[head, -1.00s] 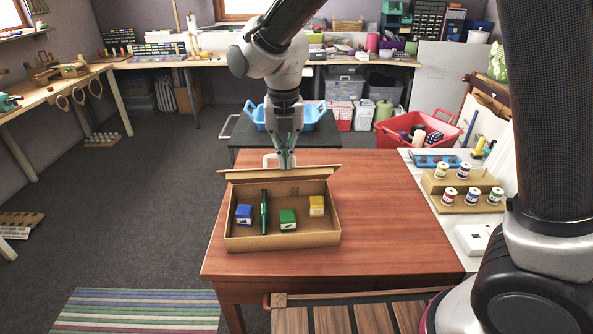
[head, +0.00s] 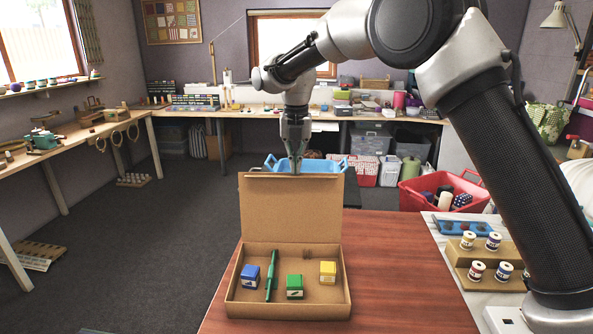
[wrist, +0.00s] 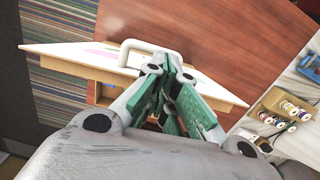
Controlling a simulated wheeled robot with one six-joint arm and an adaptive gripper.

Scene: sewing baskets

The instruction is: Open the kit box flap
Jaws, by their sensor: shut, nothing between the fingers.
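The kit box (head: 232,300) is a shallow brown cardboard box on the wooden table. Its flap (head: 291,207) stands raised along the box's back edge, its broad face toward the head camera. Inside the box are a blue box (head: 249,277), a long green item (head: 271,275), a green box (head: 294,286) and a yellow box (head: 327,272). My gripper (head: 294,172) is shut and empty, pointing down at the flap's top edge; I cannot tell whether it touches. In the wrist view, its green-padded fingers (wrist: 172,65) are together.
The reddish table (head: 400,270) is clear right of the box. Thread spools (head: 477,270) on a wooden stand are farther right. A red bin (head: 440,188) and a blue basket (head: 308,166) are behind. A white handle (wrist: 150,44) shows in the wrist view.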

